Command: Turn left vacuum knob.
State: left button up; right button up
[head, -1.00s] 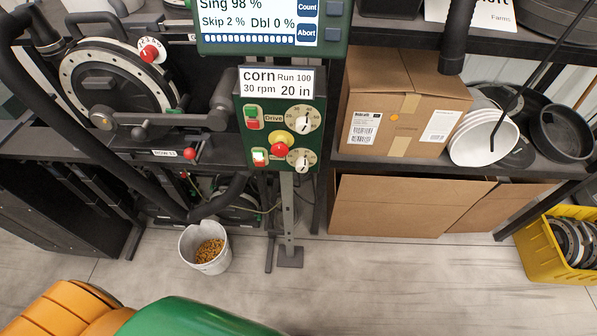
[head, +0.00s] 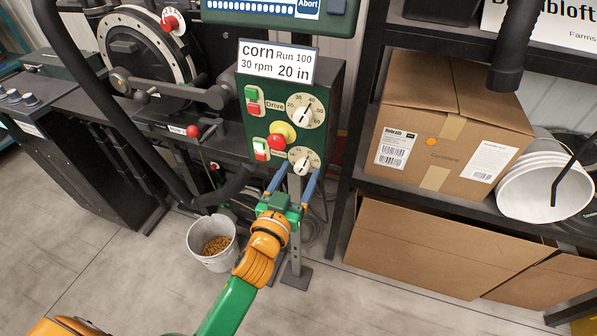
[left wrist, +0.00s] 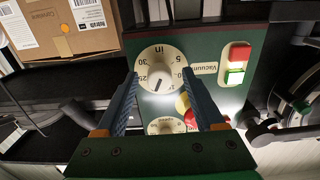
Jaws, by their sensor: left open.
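The vacuum knob (head: 302,160) is a white dial with a dark pointer, the lower dial on the green control box (head: 325,100). In the left wrist view the vacuum knob (left wrist: 160,78) appears upside down beside its "Vacuum" label. My left gripper (head: 293,181) is open with its blue fingers pointing up, just below and in front of this dial. In the left wrist view the fingers of my left gripper (left wrist: 160,88) flank the dial on both sides. I cannot tell whether they touch it. My right gripper is not in view.
The drive knob (head: 305,110) sits above the vacuum knob. A red stop button (head: 277,142) and rocker switches (head: 262,149) are close to its left. A bucket of corn (head: 213,245) stands on the floor. A shelf with a cardboard box (head: 450,125) is at right.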

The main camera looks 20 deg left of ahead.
pick_arm(q)
jog(key=shift+w+d, duration=0.1)
jog(key=shift+w, duration=0.1)
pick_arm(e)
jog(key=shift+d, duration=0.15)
pick_arm(q)
grip_shut()
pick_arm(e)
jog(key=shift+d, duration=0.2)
pick_arm(q)
jog(key=shift+m, duration=0.3)
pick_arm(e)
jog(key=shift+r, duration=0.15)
pick_arm(q)
jog(key=m+p, duration=0.1)
jog(key=m, duration=0.2)
jog(key=shift+r+m, duration=0.1)
jog(key=shift+m, duration=0.3)
jog(key=m+p, duration=0.1)
jog(key=m, duration=0.4)
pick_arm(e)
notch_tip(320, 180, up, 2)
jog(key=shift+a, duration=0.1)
pick_arm(q)
jog(key=shift+m, duration=0.3)
